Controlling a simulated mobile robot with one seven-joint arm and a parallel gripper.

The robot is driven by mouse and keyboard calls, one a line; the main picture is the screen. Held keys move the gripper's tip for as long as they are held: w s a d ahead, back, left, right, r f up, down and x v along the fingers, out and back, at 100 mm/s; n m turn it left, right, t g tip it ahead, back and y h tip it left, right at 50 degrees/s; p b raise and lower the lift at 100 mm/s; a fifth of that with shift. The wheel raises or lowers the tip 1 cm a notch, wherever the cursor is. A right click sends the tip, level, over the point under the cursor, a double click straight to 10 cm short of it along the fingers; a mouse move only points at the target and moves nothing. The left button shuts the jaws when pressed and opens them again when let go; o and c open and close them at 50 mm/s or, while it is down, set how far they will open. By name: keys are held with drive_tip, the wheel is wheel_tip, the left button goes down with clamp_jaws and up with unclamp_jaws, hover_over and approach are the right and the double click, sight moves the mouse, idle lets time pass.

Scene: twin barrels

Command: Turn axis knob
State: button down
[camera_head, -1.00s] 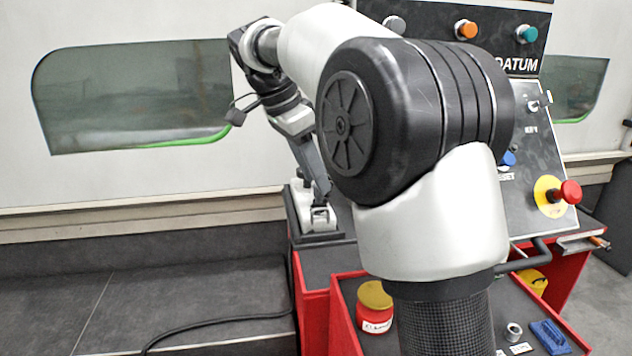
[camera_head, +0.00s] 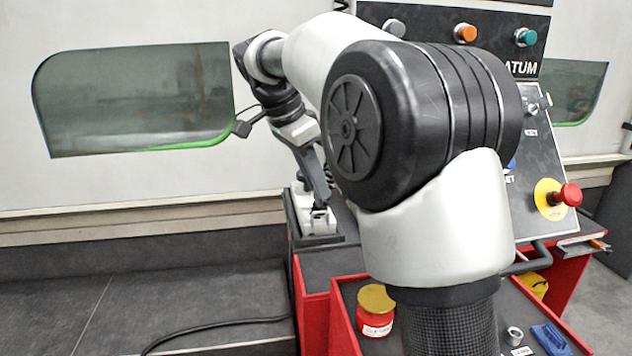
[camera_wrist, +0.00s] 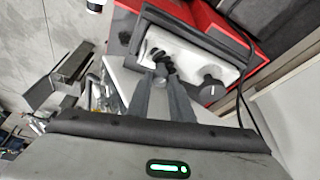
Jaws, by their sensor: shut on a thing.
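A white control box (camera_head: 305,214) in a dark frame sits on the red-sided stand left of the main panel. In the wrist view this box (camera_wrist: 187,46) carries a dark round knob (camera_wrist: 212,90) with a light pointer mark. My gripper (camera_wrist: 160,72) has its fingertips close together over the box, left of that round knob. It is shut on a small dark knob, mostly hidden between the fingers. A black ribbed part (camera_wrist: 163,59) shows just beyond the tips. In the head view my gripper (camera_head: 320,208) reaches down to the box, and its grip is too small to read.
The sloped panel (camera_head: 545,150) has a red stop button (camera_head: 571,195) on yellow. A red tray (camera_head: 345,337) holds a red jar (camera_head: 376,310) and a blue brush (camera_head: 550,338). A black cable (camera_head: 220,320) crosses the floor. My arm hides part of the panel.

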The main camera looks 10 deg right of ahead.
drive_tip(key=shift+f, duration=0.1)
drive_tip(key=n+t+b, duration=0.1)
drive_tip(key=n, duration=0.2)
drive_tip(key=n+t+y+b, duration=0.1)
drive_tip(key=n, duration=0.2)
drive_tip(key=shift+s+d, duration=0.15)
drive_tip(key=shift+s, duration=0.05)
drive_tip(key=n+y, duration=0.1)
drive_tip(key=n, duration=0.2)
drive_tip(key=n+t+y, duration=0.1)
drive_tip(key=n, duration=0.2)
drive_tip(key=shift+s+d, duration=0.1)
drive_tip(key=shift+d, duration=0.1)
drive_tip(key=n+y, duration=0.1)
drive_tip(key=n, duration=0.2)
drive_tip(key=n+y+p, duration=0.1)
drive_tip(key=n, duration=0.2)
drive_tip(key=shift+d+n+y, duration=0.2)
drive_tip(key=shift+n+y, duration=0.1)
drive_tip(key=shift+y, duration=0.1)
drive_tip(key=n+p, duration=0.1)
drive_tip(key=n, duration=0.1)
drive_tip(key=n+g+y, duration=0.1)
drive_tip(key=n, duration=0.2)
drive_tip(key=shift+d+y+p, duration=0.1)
drive_tip(key=shift+y+p, duration=0.2)
drive_tip(key=shift+p, duration=0.05)
drive_tip(key=c, duration=1.6)
unclamp_jaws()
